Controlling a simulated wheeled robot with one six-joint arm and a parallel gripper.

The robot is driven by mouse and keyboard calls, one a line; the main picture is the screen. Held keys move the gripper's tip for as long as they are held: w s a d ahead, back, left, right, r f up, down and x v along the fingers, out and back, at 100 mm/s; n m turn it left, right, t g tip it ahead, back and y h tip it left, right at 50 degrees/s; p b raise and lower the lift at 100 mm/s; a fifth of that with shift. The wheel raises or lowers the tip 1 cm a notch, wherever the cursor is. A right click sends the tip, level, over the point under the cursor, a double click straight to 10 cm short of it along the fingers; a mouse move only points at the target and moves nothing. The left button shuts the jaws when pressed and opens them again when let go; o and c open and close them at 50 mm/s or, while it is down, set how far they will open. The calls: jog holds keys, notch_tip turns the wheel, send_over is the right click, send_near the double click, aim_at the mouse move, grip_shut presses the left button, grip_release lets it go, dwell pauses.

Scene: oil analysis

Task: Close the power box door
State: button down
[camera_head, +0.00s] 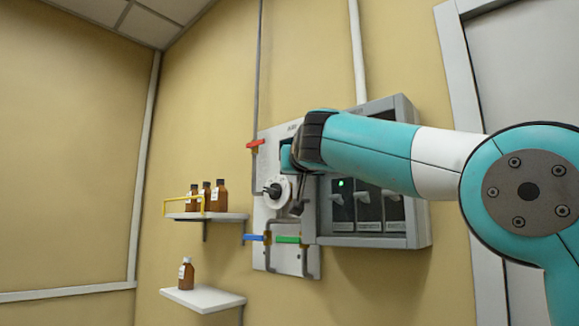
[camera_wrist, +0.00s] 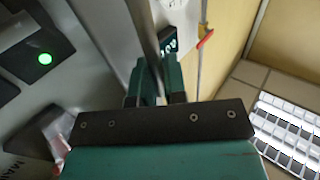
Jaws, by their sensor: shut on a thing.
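The grey power box (camera_head: 421,215) is on the wall, with its front open and its switches showing. Its door (camera_head: 309,212) appears nearly edge-on as a narrow grey strip at the box's left side, standing out from the wall. My gripper (camera_head: 297,188) is in front of the left side of the box, partly hidden by my arm. In the wrist view, my gripper's green fingers (camera_wrist: 155,84) are closed around the edge of a thin grey panel (camera_wrist: 146,30), which looks like the door. A green light (camera_wrist: 45,59) is lit inside the box.
Left of the box, a white panel carries a round dial (camera_head: 273,191), pipes and red, blue (camera_head: 254,238) and green (camera_head: 287,239) valve handles. Shelves with brown bottles (camera_head: 205,196) are farther left. A door frame (camera_head: 463,100) stands at right.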

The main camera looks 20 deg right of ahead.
jog(key=shift+d+r, duration=0.15)
jog(key=shift+r, duration=0.05)
jog(key=c, duration=1.6)
grip_release()
jog(key=o, duration=0.4)
jog(key=shift+w, duration=0.15)
jog(key=shift+f, duration=0.1)
jog(key=shift+s, duration=0.2)
jog(key=shift+s+a+b, duration=0.55)
jog(key=shift+s+b, duration=0.6)
jog(key=shift+s, duration=1.65)
jog(key=shift+s+a+b, duration=0.6)
jog(key=shift+s+b, duration=0.5)
jog(key=shift+s, duration=1.65)
jog(key=shift+s+a+b, duration=0.55)
jog(key=shift+s+b, duration=0.6)
jog(key=shift+s, duration=1.65)
jog(key=shift+f, duration=0.1)
